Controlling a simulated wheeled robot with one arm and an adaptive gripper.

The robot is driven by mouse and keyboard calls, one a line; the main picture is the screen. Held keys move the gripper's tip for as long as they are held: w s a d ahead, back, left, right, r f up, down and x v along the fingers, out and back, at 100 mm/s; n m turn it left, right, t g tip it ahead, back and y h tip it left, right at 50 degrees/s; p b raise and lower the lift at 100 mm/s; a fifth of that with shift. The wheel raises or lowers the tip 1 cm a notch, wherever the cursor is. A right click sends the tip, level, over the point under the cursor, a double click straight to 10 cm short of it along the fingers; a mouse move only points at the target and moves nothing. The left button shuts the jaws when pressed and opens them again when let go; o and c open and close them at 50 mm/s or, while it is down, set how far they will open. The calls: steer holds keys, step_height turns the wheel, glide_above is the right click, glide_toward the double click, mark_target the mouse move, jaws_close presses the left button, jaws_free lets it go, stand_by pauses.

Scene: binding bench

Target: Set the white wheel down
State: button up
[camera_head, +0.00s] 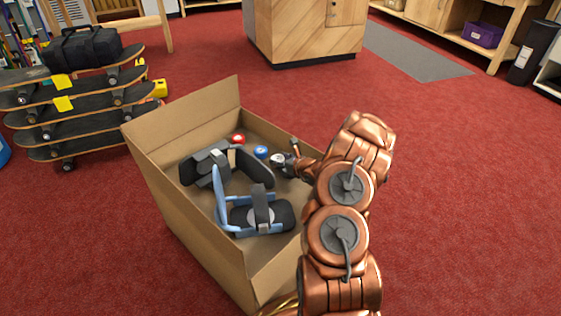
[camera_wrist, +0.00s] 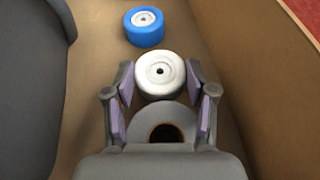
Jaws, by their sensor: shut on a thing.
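The white wheel (camera_wrist: 160,74) sits between the two fingertips of my gripper (camera_wrist: 161,82) in the wrist view, with a finger on each side. My gripper (camera_head: 288,161) is shut on it. In the head view the white wheel (camera_head: 278,159) shows at the gripper's tip, inside the cardboard box (camera_head: 185,128), near its right wall. I cannot tell whether the wheel touches the box floor. A blue wheel (camera_head: 261,152) lies just beyond it, apart from it, and also shows in the wrist view (camera_wrist: 145,27).
A red wheel (camera_head: 238,138) lies farther back in the box. Dark bindings (camera_head: 205,165) and a blue-framed binding (camera_head: 222,205) fill the box's left and front. Stacked skateboards (camera_head: 75,115) stand left of the box. Red carpet around it is open on the right.

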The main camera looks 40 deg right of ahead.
steer(key=o, duration=1.1)
steer(key=shift+o, duration=0.2)
steer(key=shift+r, duration=0.1)
steer(key=p+v, duration=0.3)
steer(key=v, duration=0.7)
steer(key=shift+s+r, duration=0.15)
steer(key=shift+s, duration=0.15)
steer(key=shift+s+r, duration=0.15)
steer(key=shift+s, duration=0.5)
steer(key=shift+p, duration=0.3)
